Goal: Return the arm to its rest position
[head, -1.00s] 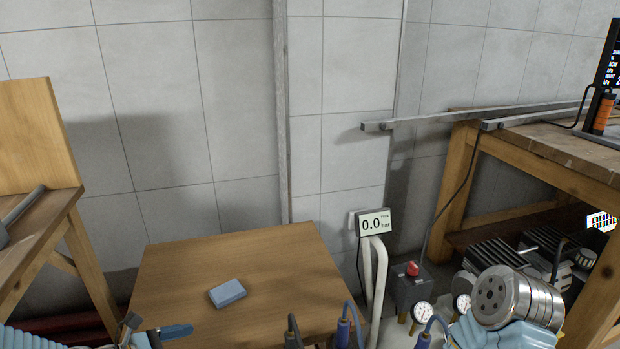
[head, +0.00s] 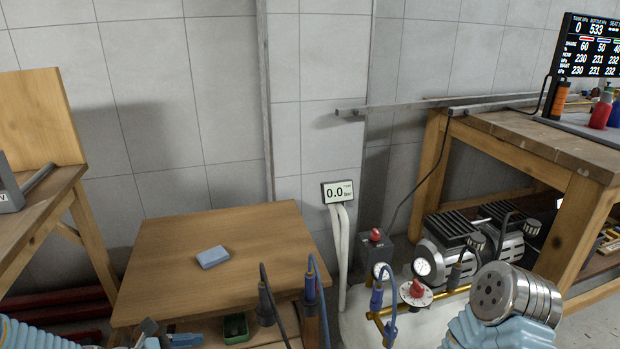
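My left arm's pale blue ribbed sleeve is at the bottom left edge. Beyond it, a small part of what looks like my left gripper (head: 149,333) shows at the bottom edge, with grey and blue pieces. The frame cuts it off, so its fingers and anything between them cannot be made out. My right arm's ribbed sleeve and steel cylindrical joint are at the bottom right, in front of the white tank (head: 365,322). My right gripper is not in view.
Gauges (head: 422,267) and a red knob (head: 416,288) sit on the tank. A workbench (head: 545,150) stands right, with pumps (head: 450,232) beneath.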

